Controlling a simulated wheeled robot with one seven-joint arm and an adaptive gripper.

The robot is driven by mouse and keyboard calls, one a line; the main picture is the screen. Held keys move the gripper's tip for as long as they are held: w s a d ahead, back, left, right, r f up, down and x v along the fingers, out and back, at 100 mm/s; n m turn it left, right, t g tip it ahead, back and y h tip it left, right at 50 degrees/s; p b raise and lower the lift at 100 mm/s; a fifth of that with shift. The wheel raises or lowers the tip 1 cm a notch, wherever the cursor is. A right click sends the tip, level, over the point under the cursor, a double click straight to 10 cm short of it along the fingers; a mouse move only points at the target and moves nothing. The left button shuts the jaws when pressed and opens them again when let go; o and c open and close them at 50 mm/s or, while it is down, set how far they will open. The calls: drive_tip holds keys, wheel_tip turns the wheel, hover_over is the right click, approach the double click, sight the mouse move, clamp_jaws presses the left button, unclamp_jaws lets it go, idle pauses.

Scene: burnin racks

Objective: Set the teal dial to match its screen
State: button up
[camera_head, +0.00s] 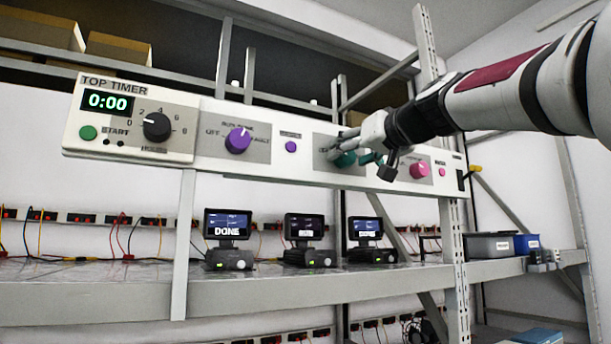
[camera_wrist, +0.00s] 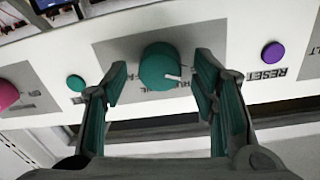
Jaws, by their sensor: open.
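The teal dial (camera_wrist: 161,66) sits on a grey plate on the white control panel, and its white pointer line shows in the wrist view. In the head view the teal dial (camera_head: 345,158) is partly hidden by my gripper (camera_head: 348,143). In the wrist view the fingers of my gripper (camera_wrist: 160,85) are open, one on each side of the dial. The right finger is close to the dial; I cannot tell if it touches. Three small screens (camera_head: 228,223) stand on the shelf below; the left one reads DONE. The middle screen (camera_head: 305,227) and right screen (camera_head: 366,228) are too small to read.
The panel also carries a purple dial (camera_head: 238,140), a pink dial (camera_head: 419,170) and a timer (camera_head: 108,102) showing 0:00. A small teal button (camera_wrist: 76,83) and a purple button (camera_wrist: 273,52) flank the teal dial. Grey and blue bins (camera_head: 527,243) stand at right.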

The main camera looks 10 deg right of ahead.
drive_tip(key=c, duration=1.2)
drive_tip(key=shift+o, duration=0.2)
drive_tip(key=m+p, duration=0.1)
drive_tip(key=m, duration=0.4)
drive_tip(key=shift+m+p, duration=0.7)
drive_tip(key=shift+m, duration=1.1)
drive_tip(key=o, duration=1.2)
drive_tip(key=shift+c, duration=0.2)
